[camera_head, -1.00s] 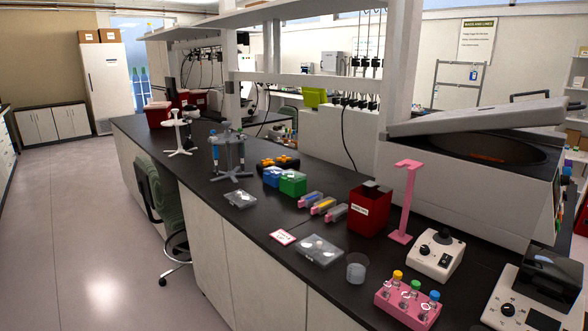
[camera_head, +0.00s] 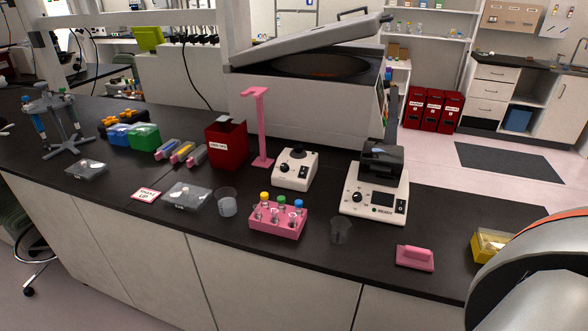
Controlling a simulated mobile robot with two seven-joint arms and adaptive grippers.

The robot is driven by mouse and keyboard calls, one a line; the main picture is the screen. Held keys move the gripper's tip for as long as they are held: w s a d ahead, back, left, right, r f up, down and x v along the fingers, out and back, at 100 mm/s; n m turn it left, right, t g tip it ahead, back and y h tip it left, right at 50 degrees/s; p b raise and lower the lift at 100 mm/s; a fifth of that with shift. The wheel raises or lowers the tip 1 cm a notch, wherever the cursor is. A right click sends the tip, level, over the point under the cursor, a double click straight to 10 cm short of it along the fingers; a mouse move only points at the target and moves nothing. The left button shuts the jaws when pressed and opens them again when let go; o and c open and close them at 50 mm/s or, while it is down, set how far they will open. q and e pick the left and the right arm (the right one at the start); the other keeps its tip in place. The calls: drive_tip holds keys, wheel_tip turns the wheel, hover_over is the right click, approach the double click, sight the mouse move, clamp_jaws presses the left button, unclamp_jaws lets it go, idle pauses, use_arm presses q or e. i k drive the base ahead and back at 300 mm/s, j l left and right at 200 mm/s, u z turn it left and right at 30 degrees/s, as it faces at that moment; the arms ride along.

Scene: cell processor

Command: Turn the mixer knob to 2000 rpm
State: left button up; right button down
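A small white mixer (camera_head: 296,171) with a black cup on top stands on the black bench near the middle. Its dark knob (camera_head: 284,168) is on the front face, with a dark switch beside it. The knob's marks are too small to read. A larger white device (camera_head: 375,206) with a black top, a black knob (camera_head: 357,197) and a small dark screen stands to its right. Neither gripper is in view. Part of my arm shows at the lower right edge, well apart from both devices.
A pink tube rack (camera_head: 278,232) stands in front of the mixer, with a pink stand (camera_head: 263,130) behind left. A clear beaker (camera_head: 227,205), small cup (camera_head: 341,229), pink block (camera_head: 415,258) and yellow box (camera_head: 489,245) are nearby. An open centrifuge (camera_head: 290,105) stands behind.

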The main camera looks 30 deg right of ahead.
sight(284, 167)
drive_tip(key=z, duration=1.05)
drive_tip(key=k+j+z, duration=0.1)
drive_tip(key=z, duration=0.25)
drive_tip(key=k+j+z, duration=0.1)
drive_tip(key=z, duration=0.25)
drive_tip(key=k+j+z, duration=0.1)
drive_tip(key=z, duration=0.25)
drive_tip(key=k+j, duration=0.15)
